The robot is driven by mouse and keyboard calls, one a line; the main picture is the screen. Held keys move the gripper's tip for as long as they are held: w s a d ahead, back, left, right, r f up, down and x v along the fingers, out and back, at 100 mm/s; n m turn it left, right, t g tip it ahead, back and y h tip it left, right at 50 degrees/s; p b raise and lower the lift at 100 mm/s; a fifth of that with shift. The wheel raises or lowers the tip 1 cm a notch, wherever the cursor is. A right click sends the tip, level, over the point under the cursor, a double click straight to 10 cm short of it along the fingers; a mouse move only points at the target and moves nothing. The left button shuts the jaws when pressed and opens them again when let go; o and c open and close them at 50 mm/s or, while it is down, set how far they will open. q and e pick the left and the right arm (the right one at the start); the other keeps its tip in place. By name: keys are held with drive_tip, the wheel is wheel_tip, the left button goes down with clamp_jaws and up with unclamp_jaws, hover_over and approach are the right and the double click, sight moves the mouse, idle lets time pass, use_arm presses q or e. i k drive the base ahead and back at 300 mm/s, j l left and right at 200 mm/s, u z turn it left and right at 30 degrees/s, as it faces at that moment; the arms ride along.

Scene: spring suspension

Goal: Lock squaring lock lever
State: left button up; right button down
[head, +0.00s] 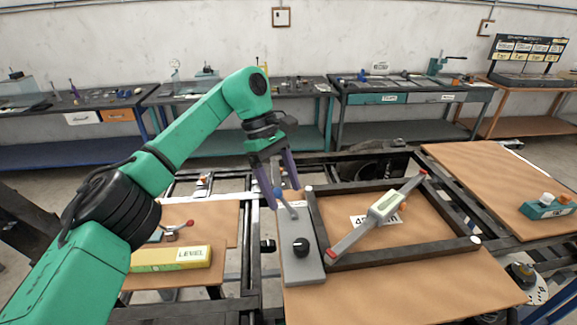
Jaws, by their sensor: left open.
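A grey squaring lock plate (302,262) lies along the left side of a dark square frame (318,228). A lever (284,203) with a blue knob stands at its far end, and a black round knob (301,246) sits nearer its front. My left gripper (284,198) reaches down from above with its purple fingers open around the lever's upper part. Whether a finger touches the lever cannot be told. My right gripper is not in view.
A gauge bar (385,205) with red ends lies diagonally across the dark frame. A yellow level (172,259) and a small red-knobbed tool (178,229) lie on the left board. A teal block (548,207) sits on the right board (490,180). Benches line the back wall.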

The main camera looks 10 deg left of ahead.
sight(285, 203)
drive_tip(key=k+l, duration=0.2)
drive_tip(key=k, duration=0.3)
drive_tip(key=k+l, duration=0.2)
drive_tip(key=k, duration=0.25)
drive_tip(key=k+l, duration=0.2)
drive_tip(key=k, duration=0.3)
